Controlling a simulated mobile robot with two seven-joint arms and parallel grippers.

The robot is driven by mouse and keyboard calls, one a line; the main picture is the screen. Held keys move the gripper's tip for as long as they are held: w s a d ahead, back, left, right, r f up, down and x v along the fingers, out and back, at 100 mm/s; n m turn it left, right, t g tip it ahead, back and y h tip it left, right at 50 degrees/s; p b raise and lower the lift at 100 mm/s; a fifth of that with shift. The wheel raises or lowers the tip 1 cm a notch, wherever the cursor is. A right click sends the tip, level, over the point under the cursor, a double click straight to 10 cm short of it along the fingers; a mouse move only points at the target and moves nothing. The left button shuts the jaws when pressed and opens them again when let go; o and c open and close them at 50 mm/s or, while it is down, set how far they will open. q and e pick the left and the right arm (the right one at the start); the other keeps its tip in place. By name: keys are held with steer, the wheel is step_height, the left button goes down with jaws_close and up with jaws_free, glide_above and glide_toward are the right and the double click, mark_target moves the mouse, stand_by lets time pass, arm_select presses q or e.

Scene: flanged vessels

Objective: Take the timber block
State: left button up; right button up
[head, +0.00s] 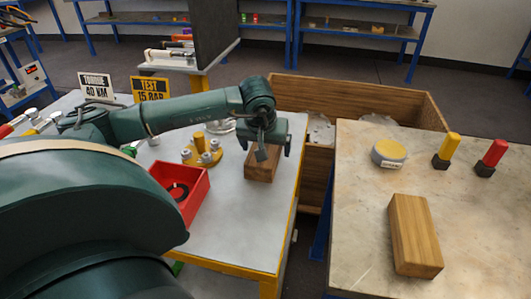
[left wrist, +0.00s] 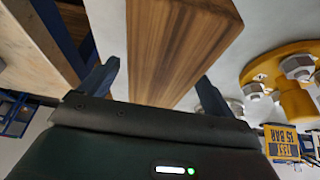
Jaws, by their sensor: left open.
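A brown timber block (head: 262,172) lies on the pale left table (head: 238,225), near its right edge. My left gripper (head: 263,152) is directly above it in the head view and hides part of its top. In the left wrist view my left gripper (left wrist: 159,73) is open, with the timber block (left wrist: 172,45) between its two dark fingers. I cannot tell whether either finger touches the wood. A second timber block (head: 414,235) lies on the right table (head: 360,190). My right gripper is not in view.
A red tray (head: 183,195) and a yellow flange with bolts (head: 202,152) stand left of the block, near my forearm. A large wooden crate (head: 360,97) stands behind, between the tables. A round yellow-topped tin (head: 389,152) and yellow and red-handled tools stand on the right table.

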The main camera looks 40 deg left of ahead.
arm_select(q)
steer(key=shift+c, duration=0.2)
steer(key=c, duration=1.2)
